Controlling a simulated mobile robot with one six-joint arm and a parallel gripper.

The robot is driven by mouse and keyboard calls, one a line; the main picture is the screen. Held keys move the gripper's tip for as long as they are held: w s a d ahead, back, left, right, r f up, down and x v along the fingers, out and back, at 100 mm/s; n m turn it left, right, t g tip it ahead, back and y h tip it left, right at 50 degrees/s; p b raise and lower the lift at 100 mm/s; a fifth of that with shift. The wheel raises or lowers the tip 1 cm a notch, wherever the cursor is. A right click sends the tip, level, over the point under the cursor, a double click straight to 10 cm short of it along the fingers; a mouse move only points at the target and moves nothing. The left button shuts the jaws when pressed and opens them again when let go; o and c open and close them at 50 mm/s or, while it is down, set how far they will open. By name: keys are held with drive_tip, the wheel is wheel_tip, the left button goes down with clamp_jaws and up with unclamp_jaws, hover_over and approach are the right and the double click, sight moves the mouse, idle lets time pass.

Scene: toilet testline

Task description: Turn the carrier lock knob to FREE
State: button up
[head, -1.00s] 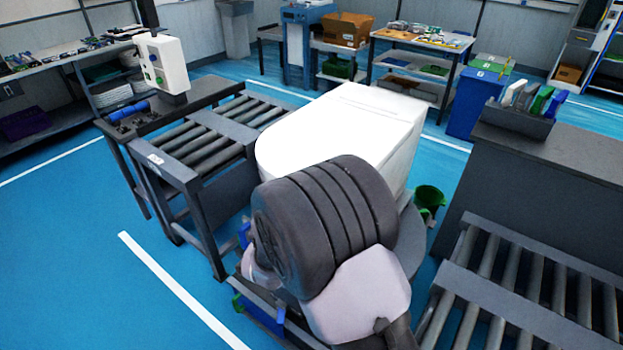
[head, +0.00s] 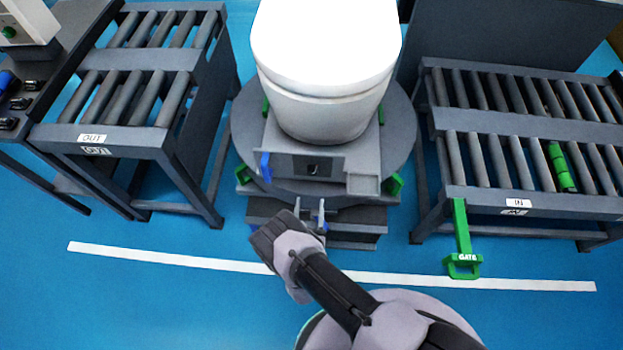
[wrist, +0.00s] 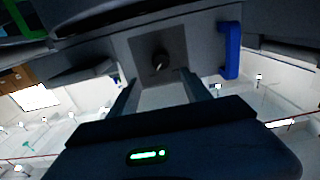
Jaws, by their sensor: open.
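The lock knob (head: 312,168) is a small dark knob on a dark square plate on the front of the grey carrier (head: 362,160), below the white toilet (head: 325,60). In the wrist view the knob (wrist: 159,60) shows a pale pointer mark; any FREE label is too small to read. My gripper (head: 310,209) is in front of the carrier, a little below the knob in the picture, and apart from it. In the wrist view my gripper's two fingers (wrist: 162,90) are spread with nothing between them, and the knob lies beyond their gap.
A blue handle (head: 265,167) sits beside the knob plate and also shows in the wrist view (wrist: 231,50). The OUT roller conveyor (head: 130,100) stands left, the IN conveyor (head: 480,150) right, with a green GATE handle (head: 463,245).

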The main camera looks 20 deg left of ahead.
sight(312, 174)
drive_tip(key=b+x, duration=0.3)
drive_tip(key=x, duration=0.7)
drive_tip(key=shift+s+a+f+b, duration=0.1)
drive_tip(key=shift+a+b, duration=0.05)
drive_tip(key=shift+b, duration=0.25)
drive_tip(key=shift+w+a, duration=0.15)
drive_tip(key=shift+w, duration=0.25)
clamp_jaws()
